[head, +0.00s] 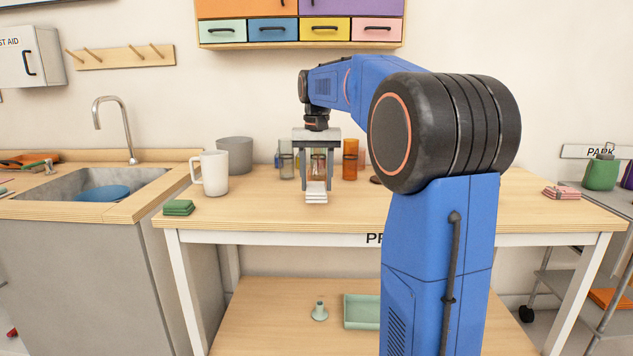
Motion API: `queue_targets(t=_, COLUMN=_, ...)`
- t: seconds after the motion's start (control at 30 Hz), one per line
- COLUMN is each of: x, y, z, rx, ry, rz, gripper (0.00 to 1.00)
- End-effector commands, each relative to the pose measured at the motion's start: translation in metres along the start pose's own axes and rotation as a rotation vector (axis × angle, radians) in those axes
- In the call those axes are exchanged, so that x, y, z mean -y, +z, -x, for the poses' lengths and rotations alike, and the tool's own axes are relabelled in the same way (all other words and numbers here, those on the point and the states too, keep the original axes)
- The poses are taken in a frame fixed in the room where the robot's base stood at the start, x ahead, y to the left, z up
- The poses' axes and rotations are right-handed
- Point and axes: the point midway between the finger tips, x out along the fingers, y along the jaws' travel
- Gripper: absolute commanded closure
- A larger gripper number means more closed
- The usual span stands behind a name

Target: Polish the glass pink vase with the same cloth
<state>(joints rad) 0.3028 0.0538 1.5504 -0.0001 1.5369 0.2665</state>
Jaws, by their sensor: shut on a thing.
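My gripper (315,187) points down over the front middle of the wooden table (250,209). It is shut on a folded white cloth (316,197), which shows between and below its fingertips. Between the fingers, behind the cloth, a pinkish glass vessel (318,165) shows in part; it may be the pink vase, but the gripper hides much of it. I cannot tell whether the cloth touches it.
Grey (287,166) and amber (350,160) glasses stand beside the gripper. A white mug (212,173) and grey pot (235,155) stand left. A folded green cloth (178,208) lies at the left front corner, a pinkish cloth (562,192) at the right. My arm hides the table's right middle.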

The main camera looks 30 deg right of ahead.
Motion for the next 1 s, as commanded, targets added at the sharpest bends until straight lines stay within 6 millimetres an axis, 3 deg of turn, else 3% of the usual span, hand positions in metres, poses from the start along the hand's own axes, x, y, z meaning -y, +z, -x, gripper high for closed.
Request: queue_targets(t=1.0, x=-0.0001, y=-0.0090, z=0.0000, rx=0.000, ry=0.000, rz=0.000, gripper=0.72)
